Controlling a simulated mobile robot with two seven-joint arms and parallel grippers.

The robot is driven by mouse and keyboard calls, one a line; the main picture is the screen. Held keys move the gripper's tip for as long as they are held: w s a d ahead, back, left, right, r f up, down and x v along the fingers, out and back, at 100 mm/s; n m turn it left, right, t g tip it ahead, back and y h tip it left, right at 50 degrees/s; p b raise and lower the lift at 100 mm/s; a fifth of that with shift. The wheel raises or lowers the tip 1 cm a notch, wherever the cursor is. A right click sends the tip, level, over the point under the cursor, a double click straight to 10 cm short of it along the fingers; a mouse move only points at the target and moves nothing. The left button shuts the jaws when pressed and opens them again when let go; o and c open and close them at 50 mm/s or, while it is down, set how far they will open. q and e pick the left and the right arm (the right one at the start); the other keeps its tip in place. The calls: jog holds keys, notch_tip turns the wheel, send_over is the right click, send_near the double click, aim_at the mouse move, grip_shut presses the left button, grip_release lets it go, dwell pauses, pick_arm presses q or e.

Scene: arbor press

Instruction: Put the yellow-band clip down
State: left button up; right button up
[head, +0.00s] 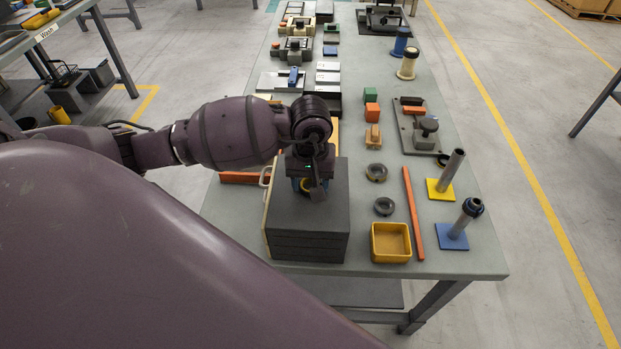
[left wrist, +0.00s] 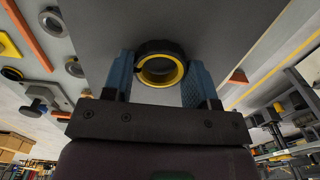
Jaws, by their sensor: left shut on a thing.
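The yellow-band clip (left wrist: 160,68) is a dark ring with a yellow inner band. In the left wrist view it sits between the two blue fingers of my left gripper (left wrist: 160,80), which is shut on it. In the head view my left gripper (head: 309,188) points down over the dark grey stacked block (head: 307,222) near the table's front. I cannot tell whether the clip touches the block's top. My right gripper is not in view.
A yellow tray (head: 391,257) and an orange bar (head: 413,213) lie right of the block. Two dark rings (head: 376,172) lie behind the tray. Posts stand on a yellow base (head: 440,189) and a blue base (head: 451,237) at right. Bare table (head: 450,266) shows at the front right.

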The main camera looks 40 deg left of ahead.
pick_arm(q)
jog(key=shift+f+b, duration=0.2)
jog(key=shift+b, duration=0.15)
jog(key=o, duration=1)
jog(key=shift+c, duration=0.2)
jog(key=shift+r, duration=0.1)
